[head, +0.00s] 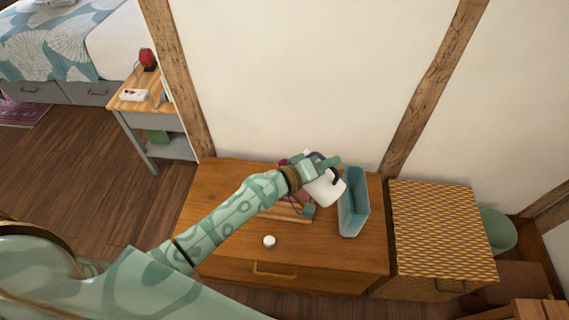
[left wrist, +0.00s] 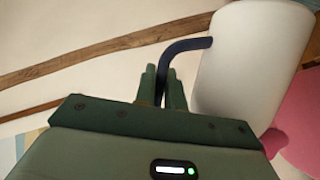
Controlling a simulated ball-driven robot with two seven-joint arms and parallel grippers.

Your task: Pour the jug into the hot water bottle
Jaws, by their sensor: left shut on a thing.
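My left gripper (head: 328,164) is shut on the dark handle of the white jug (head: 327,191) above the dresser top. The jug looks tilted. In the left wrist view the jug (left wrist: 250,65) fills the upper right, its dark handle (left wrist: 184,46) running between the fingers (left wrist: 163,85). A pink thing, probably the hot water bottle (head: 283,162), is mostly hidden behind my wrist and the jug. It also shows as a pink surface beyond the jug in the left wrist view (left wrist: 304,125). Its mouth cannot be made out. My right gripper is not in view.
A small white round thing (head: 269,241) lies on the wooden dresser (head: 225,215). An open teal container (head: 353,217) stands close right of the jug. A woven chest (head: 440,230) stands right of the dresser. The wall (head: 300,70) is behind. The dresser's left front is clear.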

